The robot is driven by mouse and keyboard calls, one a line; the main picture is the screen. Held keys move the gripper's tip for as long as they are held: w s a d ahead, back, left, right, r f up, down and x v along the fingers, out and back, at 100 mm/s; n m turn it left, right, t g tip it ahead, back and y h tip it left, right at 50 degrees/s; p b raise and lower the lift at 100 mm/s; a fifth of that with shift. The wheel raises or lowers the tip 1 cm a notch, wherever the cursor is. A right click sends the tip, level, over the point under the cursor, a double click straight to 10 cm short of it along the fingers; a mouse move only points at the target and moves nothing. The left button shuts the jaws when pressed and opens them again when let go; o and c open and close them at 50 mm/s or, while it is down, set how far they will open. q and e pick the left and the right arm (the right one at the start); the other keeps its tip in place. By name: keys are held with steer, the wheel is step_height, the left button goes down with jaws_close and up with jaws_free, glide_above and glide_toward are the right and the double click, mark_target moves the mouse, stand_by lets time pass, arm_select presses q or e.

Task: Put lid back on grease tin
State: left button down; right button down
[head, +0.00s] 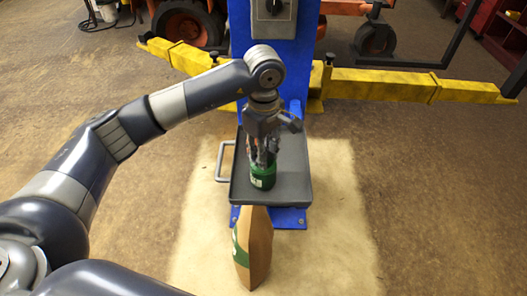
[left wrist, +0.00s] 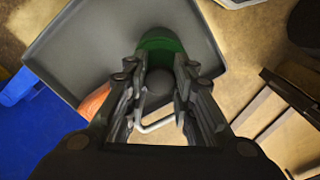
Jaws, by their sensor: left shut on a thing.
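The green grease tin (head: 263,182) stands upright on the dark grey tray (head: 293,182). My left gripper (head: 264,160) points down right over the tin's top and is shut. In the left wrist view its fingertips (left wrist: 164,68) close at a round green top (left wrist: 160,40), with a dark round part (left wrist: 158,84) between the fingers. This looks like the lid in my grip. The fingers hide the rim, so I cannot tell whether the lid touches the tin. My right gripper is not in view.
The tray has a metal handle (head: 222,163) and sits against a blue post (head: 262,30). A brown package (head: 255,248) stands in front. Yellow lift beams (head: 380,83) lie behind.

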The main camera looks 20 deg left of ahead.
arm_select(q)
steer(key=shift+b, duration=0.4)
stand_by(0.6)
steer(key=c, duration=0.8)
jaws_free()
steer(key=shift+r, duration=0.1)
steer(key=shift+r+p, duration=1.4)
steer(key=shift+r, duration=2)
jaws_close()
